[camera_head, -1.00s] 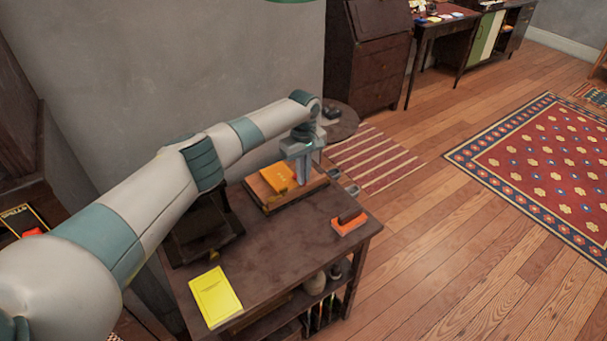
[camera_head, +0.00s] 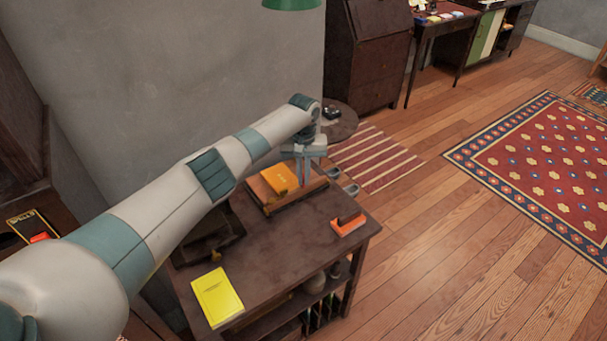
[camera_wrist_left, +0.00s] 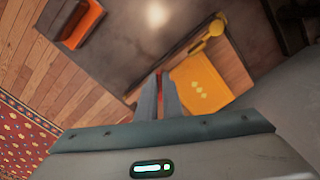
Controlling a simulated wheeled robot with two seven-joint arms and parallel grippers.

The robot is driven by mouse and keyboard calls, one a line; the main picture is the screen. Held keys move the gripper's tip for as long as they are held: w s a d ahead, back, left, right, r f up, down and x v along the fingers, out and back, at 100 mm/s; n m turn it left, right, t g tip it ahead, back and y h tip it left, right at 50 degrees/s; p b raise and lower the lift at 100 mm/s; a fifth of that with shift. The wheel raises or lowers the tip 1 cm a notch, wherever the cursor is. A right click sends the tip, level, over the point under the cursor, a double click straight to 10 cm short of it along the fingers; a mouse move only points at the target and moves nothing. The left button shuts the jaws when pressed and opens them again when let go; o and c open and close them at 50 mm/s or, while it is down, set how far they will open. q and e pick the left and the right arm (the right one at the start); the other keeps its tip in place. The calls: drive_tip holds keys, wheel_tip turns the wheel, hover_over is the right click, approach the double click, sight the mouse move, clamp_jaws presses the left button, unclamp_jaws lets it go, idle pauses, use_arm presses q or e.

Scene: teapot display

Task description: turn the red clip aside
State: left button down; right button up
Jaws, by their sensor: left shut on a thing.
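An orange block with pale dots (camera_head: 280,178) lies on a wooden stand (camera_head: 290,207) on the dark table; the block also shows in the left wrist view (camera_wrist_left: 200,88). My left gripper (camera_head: 302,178) points down at the right side of the block. In the left wrist view my left gripper (camera_wrist_left: 161,98) has its fingers close together, with the red clip (camera_wrist_left: 159,80) showing as a thin strip between them. It is shut on the clip, most of which the fingers hide. A yellow clip (camera_wrist_left: 205,38) sits at the stand's other edge. My right gripper is out of view.
An orange block with a dark top (camera_head: 348,224) stands near the table's right edge. A yellow book (camera_head: 217,297) lies at the front left. The table (camera_head: 285,250) is bare between them. A grey wall (camera_head: 200,70) rises behind.

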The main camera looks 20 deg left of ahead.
use_arm(q)
drive_tip(key=shift+m, duration=0.9)
drive_tip(key=m, duration=0.4)
drive_tip(key=shift+m+p, duration=0.3)
drive_tip(key=shift+p, duration=0.05)
drive_tip(key=m, duration=0.2)
drive_tip(key=shift+m, duration=1.4)
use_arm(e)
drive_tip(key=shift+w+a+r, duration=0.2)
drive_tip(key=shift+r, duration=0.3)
use_arm(q)
drive_tip(key=c, duration=1.9)
unclamp_jaws()
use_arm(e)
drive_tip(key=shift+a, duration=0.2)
